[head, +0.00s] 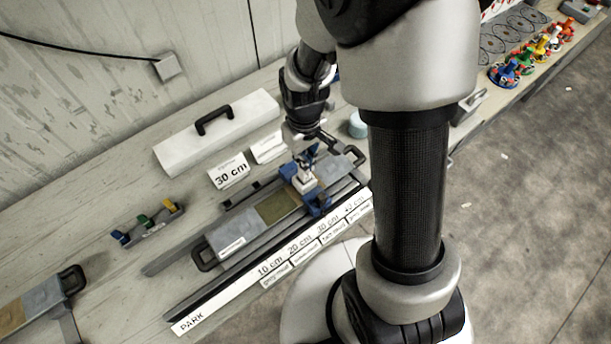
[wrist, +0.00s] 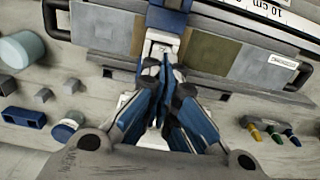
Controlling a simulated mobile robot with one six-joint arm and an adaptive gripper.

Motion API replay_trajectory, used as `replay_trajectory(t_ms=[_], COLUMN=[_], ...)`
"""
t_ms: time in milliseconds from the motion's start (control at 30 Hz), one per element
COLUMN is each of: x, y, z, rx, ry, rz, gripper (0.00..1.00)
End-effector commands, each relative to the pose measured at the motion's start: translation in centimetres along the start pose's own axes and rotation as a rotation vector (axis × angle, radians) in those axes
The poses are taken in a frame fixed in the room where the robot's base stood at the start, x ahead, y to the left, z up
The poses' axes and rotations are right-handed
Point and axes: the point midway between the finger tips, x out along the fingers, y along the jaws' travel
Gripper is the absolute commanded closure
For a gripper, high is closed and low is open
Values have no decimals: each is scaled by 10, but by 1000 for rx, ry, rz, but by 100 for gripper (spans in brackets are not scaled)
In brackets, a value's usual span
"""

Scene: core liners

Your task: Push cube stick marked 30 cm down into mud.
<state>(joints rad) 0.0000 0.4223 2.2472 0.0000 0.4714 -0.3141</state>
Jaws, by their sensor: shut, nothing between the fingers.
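A grey core liner (head: 228,232) lies on the bench, with an olive-brown mud patch (head: 278,207) in its top. A blue carriage (head: 319,202) straddles it right of the patch, with a small whitish block (head: 305,181) in its middle. This may be the cube stick; no marking is readable on it. My gripper (head: 310,152) is just above and behind the carriage. In the wrist view my gripper (wrist: 165,78) has its blue fingers together and empty, close to the white block (wrist: 158,47). Whether they touch it, and how deep it sits, I cannot tell.
A 30 cm card (head: 230,172) and a white case (head: 217,131) stand behind. Small coloured clips (head: 147,224) sit left. A pale blue cylinder (head: 357,125) stands right of my gripper.

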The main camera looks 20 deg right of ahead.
Motion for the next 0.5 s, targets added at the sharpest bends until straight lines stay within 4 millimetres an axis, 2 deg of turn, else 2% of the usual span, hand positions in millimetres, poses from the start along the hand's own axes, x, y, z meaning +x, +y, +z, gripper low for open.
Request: replay_trajectory(t_ms=[500], x=[7], y=[0], z=[0], rx=[0], ry=[-1], rz=[0], gripper=[100])
